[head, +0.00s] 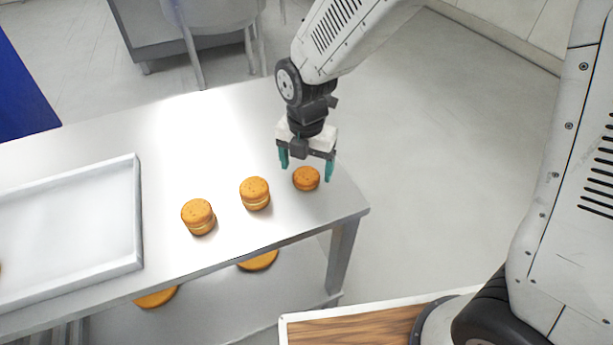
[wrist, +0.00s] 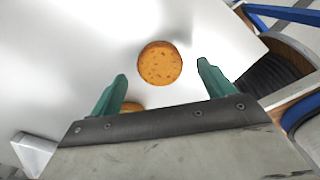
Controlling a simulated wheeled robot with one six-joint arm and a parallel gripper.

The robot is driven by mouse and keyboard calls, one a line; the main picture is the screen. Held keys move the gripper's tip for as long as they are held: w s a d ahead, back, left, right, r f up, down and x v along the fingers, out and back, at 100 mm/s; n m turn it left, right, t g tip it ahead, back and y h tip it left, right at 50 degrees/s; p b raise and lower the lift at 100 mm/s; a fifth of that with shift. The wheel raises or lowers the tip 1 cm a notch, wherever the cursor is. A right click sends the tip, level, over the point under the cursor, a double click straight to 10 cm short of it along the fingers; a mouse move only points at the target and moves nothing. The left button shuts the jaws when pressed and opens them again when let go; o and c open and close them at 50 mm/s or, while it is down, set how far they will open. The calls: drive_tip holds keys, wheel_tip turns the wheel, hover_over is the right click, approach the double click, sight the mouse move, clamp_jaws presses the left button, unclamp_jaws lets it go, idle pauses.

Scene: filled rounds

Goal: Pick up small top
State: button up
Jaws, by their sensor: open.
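The small top (head: 306,179), a lone orange-brown speckled round, lies on the metal table (head: 170,150) near its right end. My gripper (head: 307,165) is open, its two teal fingers pointing down above and around the small top. I cannot tell the exact height of the fingertips over the table. In the wrist view the small top (wrist: 160,64) shows whole, between and just beyond the open fingertips (wrist: 162,72). Nothing is held.
Two filled rounds (head: 255,193) (head: 198,216) stand in a row to the left of the small top. A white tray (head: 137,215) sits further left on the table. Larger orange rounds (head: 259,260) show on the shelf below. The table's right edge is close by.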

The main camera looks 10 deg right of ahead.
wheel_tip(320, 180, down, 2)
drive_tip(key=shift+f, duration=0.1)
drive_tip(key=c, duration=0.8)
drive_tip(key=shift+r, duration=0.25)
